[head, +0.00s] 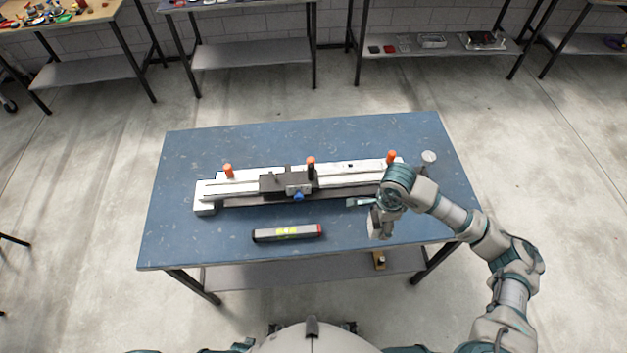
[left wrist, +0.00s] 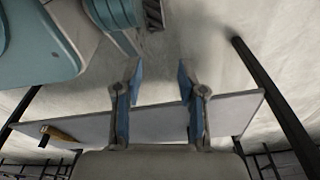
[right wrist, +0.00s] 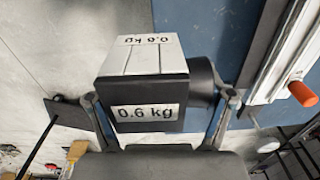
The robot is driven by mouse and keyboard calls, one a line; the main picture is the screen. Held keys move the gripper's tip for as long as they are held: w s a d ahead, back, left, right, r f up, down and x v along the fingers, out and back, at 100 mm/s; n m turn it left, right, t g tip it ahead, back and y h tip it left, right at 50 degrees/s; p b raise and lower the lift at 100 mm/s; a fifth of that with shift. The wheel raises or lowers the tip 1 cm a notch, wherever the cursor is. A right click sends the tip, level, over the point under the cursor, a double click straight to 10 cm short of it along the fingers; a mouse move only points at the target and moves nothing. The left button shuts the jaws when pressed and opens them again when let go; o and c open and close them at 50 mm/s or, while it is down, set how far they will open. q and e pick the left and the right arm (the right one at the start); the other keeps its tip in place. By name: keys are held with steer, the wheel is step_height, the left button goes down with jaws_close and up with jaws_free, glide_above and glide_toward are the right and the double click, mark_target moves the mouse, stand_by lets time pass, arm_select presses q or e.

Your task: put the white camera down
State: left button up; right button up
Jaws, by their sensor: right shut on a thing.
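The white camera (right wrist: 150,88) fills the middle of the right wrist view. It is a white and black box marked "0.6 kg", with a black round lens part on its right side. My right gripper (right wrist: 162,105) is shut on it, one finger on each side. In the head view my right gripper (head: 372,210) is over the right part of the blue table (head: 400,135), and my wrist hides much of what it holds. Whether the camera touches the table cannot be told. My left gripper (left wrist: 158,92) is open and empty in the left wrist view, below table height near a grey shelf.
A long white rail fixture (head: 240,185) with orange knobs lies along the table behind my right gripper. A grey bar with a red end (head: 287,233) lies at the front. Shelved benches (head: 250,55) stand at the back.

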step_height(320, 180, down, 5)
steer(key=s+m+b, duration=0.3)
steer(key=m, duration=0.6)
steer(key=m+b, duration=0.3)
steer(key=m, duration=0.5)
glide_above(400, 224)
step_height(400, 224, down, 6)
steer(key=shift+a+r, duration=0.1)
steer(key=shift+r, duration=0.15)
steer(key=shift+w, duration=0.15)
steer(key=shift+a+f, duration=0.1)
steer(key=shift+f, duration=0.3)
step_height(400, 224, down, 2)
steer(key=shift+f, duration=0.3)
steer(key=o, duration=0.7)
steer(key=shift+d+f, duration=0.1)
steer(key=shift+d, duration=0.1)
steer(key=shift+o, duration=0.7)
arm_select(q)
steer(key=w+d+r, duration=0.1)
steer(key=w+r, duration=0.4)
steer(key=w, duration=0.2)
steer(key=shift+d+r, duration=0.2)
steer(key=shift+r, duration=0.05)
